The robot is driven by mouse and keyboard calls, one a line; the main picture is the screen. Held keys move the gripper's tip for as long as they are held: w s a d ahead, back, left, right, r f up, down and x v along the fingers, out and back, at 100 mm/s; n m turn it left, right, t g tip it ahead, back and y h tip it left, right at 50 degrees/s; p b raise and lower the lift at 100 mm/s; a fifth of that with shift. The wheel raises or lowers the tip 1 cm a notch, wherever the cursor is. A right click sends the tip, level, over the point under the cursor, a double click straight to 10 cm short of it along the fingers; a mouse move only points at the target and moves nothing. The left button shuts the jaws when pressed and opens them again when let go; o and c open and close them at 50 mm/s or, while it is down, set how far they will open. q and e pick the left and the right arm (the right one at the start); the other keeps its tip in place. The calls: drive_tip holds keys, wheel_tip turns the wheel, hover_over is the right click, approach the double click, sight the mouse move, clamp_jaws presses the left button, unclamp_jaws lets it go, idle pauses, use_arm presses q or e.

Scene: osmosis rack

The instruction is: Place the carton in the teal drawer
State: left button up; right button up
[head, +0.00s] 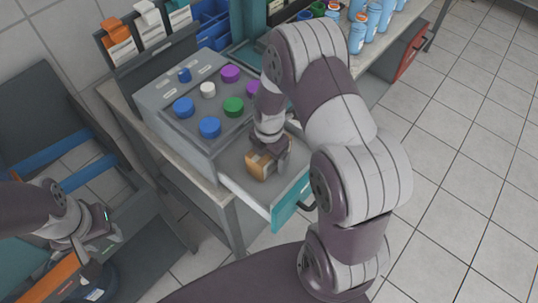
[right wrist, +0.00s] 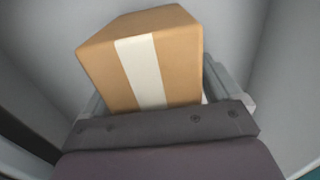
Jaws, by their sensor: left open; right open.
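A small brown carton (head: 260,165) with a pale tape strip sits inside the open drawer with the teal front (head: 291,203). In the right wrist view the carton (right wrist: 145,60) is close in front of my right gripper, tilted in the picture, with grey drawer walls around it. My right gripper (head: 277,150) reaches down into the drawer at the carton; its fingers (right wrist: 228,85) show partly behind and beside the carton and stand open. Whether they touch it I cannot tell. My left gripper (head: 112,226) is open and empty at the lower left, away from the drawer.
The drawer unit (head: 160,100) has blue, purple, green and white caps on its top. Blue bottles (head: 365,25) stand on the bench behind my right arm. A dark cart with blue and orange bars (head: 60,160) stands at left. The tiled floor at right (head: 460,160) is clear.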

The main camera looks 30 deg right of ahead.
wheel_tip(320, 180, up, 11)
drive_tip(key=shift+r+b, duration=0.1)
drive_tip(key=shift+b, duration=0.35)
drive_tip(key=shift+r, duration=0.35)
drive_tip(key=shift+s+a+r+m, duration=0.15)
drive_tip(key=shift+s+a+m, duration=0.15)
drive_tip(key=shift+m, duration=0.5)
drive_tip(key=s+m, duration=0.1)
drive_tip(key=m, duration=0.1)
drive_tip(key=s+a+m, duration=0.1)
drive_tip(key=m, duration=0.2)
drive_tip(key=s+a+m, duration=0.1)
drive_tip(key=m, duration=0.2)
drive_tip(key=shift+s+r+t, duration=0.2)
drive_tip(key=shift+r+t, duration=0.1)
drive_tip(key=shift+r, duration=0.05)
drive_tip(key=s+a+m, duration=0.2)
drive_tip(key=s+m, duration=0.4)
drive_tip(key=m, duration=0.6)
drive_tip(key=shift+s+m+t, duration=0.15)
drive_tip(key=shift+m+t, duration=0.15)
drive_tip(key=shift+t, duration=0.1)
drive_tip(key=shift+a, duration=0.1)
